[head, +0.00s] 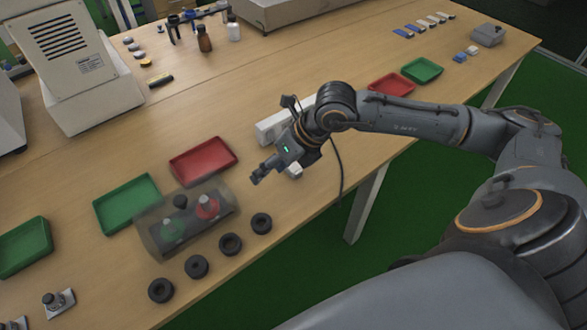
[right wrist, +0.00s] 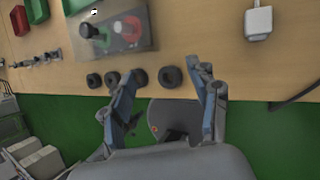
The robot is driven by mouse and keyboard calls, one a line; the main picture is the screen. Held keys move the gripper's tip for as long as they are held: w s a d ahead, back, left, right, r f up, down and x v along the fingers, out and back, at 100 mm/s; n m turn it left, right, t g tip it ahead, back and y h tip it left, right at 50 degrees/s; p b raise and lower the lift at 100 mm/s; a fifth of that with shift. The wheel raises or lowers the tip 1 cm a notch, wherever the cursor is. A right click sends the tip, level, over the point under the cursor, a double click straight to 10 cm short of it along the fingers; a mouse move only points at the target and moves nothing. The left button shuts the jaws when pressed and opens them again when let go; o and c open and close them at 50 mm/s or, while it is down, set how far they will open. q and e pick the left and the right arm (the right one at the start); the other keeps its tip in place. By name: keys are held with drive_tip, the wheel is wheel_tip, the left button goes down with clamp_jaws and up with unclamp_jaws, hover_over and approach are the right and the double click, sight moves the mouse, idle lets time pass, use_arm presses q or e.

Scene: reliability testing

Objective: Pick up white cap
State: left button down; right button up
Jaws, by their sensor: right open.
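I cannot tell which one is the white cap. My right gripper (head: 259,178) is far from them, above the near part of the table, right of the red tray. My left gripper is not in view.
A clear-covered box (head: 155,236) with red and green knobs stands near the front edge. Several black rings (head: 230,244) lie before it. Red (head: 203,161) and green trays (head: 127,204) are behind. Brown (head: 204,38) and white bottles (head: 234,30) stand at the back.

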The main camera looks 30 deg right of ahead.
drive_tip(key=w+d+h, duration=0.1)
drive_tip(key=d+h, duration=0.3)
drive_tip(key=d, duration=0.6)
drive_tip(key=m+b, duration=0.1)
drive_tip(key=b, duration=0.3)
hover_over(294, 167)
drive_tip(key=s, duration=0.3)
drive_tip(key=f, duration=0.7)
drive_tip(key=shift+w+f, duration=0.2)
drive_tip(key=shift+d+b+x, duration=0.15)
drive_tip(key=shift+b+x, duration=0.3)
drive_tip(key=shift+x, duration=0.95)
drive_tip(key=shift+d+b+x, duration=0.15)
drive_tip(key=shift+b+x, duration=0.3)
drive_tip(key=shift+x, duration=0.95)
drive_tip(key=shift+w+r, duration=0.1)
drive_tip(key=shift+w, duration=0.05)
drive_tip(key=c, duration=0.9)
